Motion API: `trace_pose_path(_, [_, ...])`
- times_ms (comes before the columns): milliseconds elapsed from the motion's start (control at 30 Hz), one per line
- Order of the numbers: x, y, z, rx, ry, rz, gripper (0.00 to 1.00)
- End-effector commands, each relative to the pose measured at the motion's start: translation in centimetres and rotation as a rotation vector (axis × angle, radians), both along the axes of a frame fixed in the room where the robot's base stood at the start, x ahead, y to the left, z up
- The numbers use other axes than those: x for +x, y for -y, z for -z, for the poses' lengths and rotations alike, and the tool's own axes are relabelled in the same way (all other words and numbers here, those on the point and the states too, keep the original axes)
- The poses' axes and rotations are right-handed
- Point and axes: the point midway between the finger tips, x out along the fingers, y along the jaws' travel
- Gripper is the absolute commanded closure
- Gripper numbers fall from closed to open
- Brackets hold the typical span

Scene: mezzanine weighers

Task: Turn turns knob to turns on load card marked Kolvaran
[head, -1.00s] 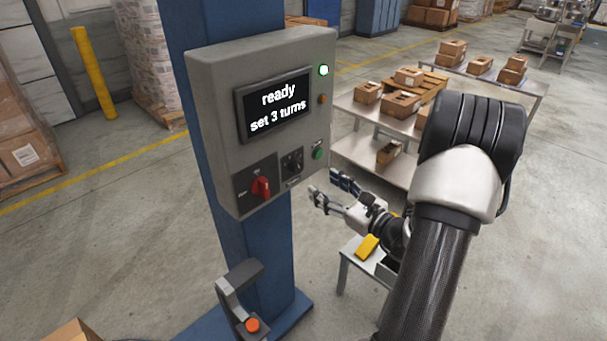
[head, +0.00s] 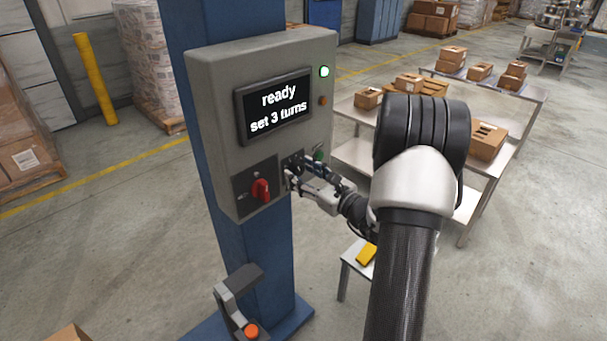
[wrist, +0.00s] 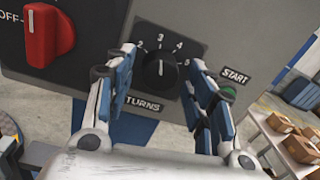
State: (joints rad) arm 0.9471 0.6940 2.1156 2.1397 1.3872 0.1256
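The turns knob (wrist: 162,72) is a black dial on a dark plate marked TURNS, with numbers around it. Its white pointer line appears to face the 3. My gripper (wrist: 160,80) is open, one blue-padded finger on each side of the knob; I cannot tell whether they touch it. In the head view my gripper (head: 294,174) is at the lower right of the grey control box (head: 215,90) and largely hides the knob. The box's screen (head: 278,107) reads "ready" and "set 3 turns". No card marked Kolvaran can be made out.
A red switch (head: 261,190) is left of the knob; a green START button (wrist: 229,92) is right of it. A red-orange button (head: 251,330) on a bracket is below. A small stand bears a yellow object (head: 367,254). Carton-laden tables (head: 482,182) stand behind.

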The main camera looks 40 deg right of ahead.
Motion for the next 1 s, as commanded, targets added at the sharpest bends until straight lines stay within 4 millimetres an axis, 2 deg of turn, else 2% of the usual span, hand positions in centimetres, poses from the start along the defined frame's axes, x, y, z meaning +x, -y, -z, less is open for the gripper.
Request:
trace_pose_path(67, [-0.02,-0.01,0.01,0.0,0.0,0.0,0.59])
trace_pose_path(533, [-0.03,-0.02,0.01,0.0,0.0,0.0,0.9])
trace_pose_path(767, [-0.03,-0.02,-0.05,0.017,-0.002,-0.001,0.91])
trace_pose_path(1000, [-0.03,-0.01,-0.22,0.124,-0.011,0.0,0.91])
